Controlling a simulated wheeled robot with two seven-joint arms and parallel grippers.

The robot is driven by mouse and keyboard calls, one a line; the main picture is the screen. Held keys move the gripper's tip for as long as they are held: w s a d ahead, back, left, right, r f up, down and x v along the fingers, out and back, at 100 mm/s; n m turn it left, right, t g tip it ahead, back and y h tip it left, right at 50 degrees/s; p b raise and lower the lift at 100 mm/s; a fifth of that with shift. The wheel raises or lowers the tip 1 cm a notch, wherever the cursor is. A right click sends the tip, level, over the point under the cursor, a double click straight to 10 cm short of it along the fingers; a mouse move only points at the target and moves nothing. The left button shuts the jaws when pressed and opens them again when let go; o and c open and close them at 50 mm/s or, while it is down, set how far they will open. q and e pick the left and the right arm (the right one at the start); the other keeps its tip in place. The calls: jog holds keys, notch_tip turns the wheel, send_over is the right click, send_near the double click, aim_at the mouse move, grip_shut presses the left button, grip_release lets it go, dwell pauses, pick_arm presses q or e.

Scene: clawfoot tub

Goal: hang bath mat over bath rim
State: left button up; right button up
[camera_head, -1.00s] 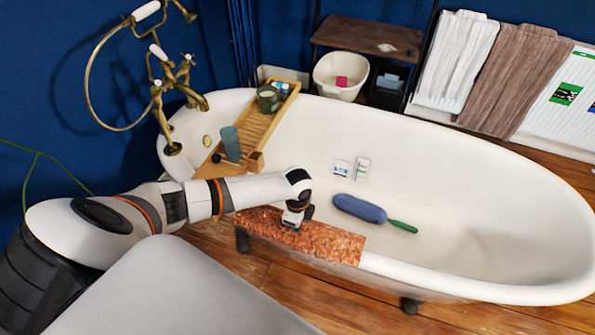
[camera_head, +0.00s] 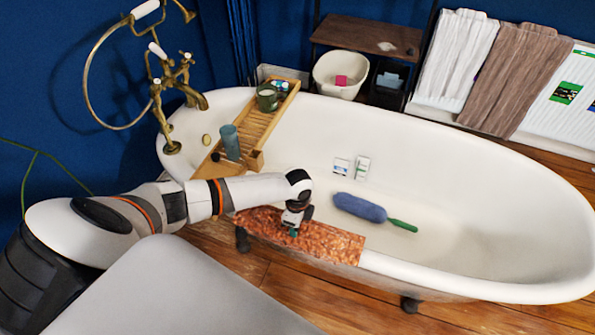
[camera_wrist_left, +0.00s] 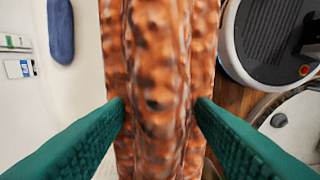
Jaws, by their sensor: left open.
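The bath mat (camera_head: 330,243), orange-brown and mottled, lies over the near rim of the white clawfoot bath (camera_head: 480,283), with part hanging down the outside. In the left wrist view the mat (camera_wrist_left: 160,60) runs as a folded strip over the rim, the bath inside on the left and the floor on the right. My left gripper (camera_head: 293,232) is at the mat on the rim. Its green fingers (camera_wrist_left: 160,115) are open, one on each side of the draped mat. How far the mat reaches inside the bath is partly hidden by my gripper. My right gripper is not seen.
A wooden bath tray (camera_head: 262,135) with a green mug (camera_head: 267,98) and a blue-grey tumbler (camera_head: 230,142) spans the tub's left end. A blue brush (camera_head: 360,207) and two small packs (camera_head: 352,167) lie inside the bath. The rim to the right is clear.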

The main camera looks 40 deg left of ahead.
pick_arm(q)
jog(key=shift+r, duration=0.15)
jog(key=shift+r+p, duration=3.9)
jog(key=shift+p, duration=0.2)
notch_tip(320, 180, up, 12)
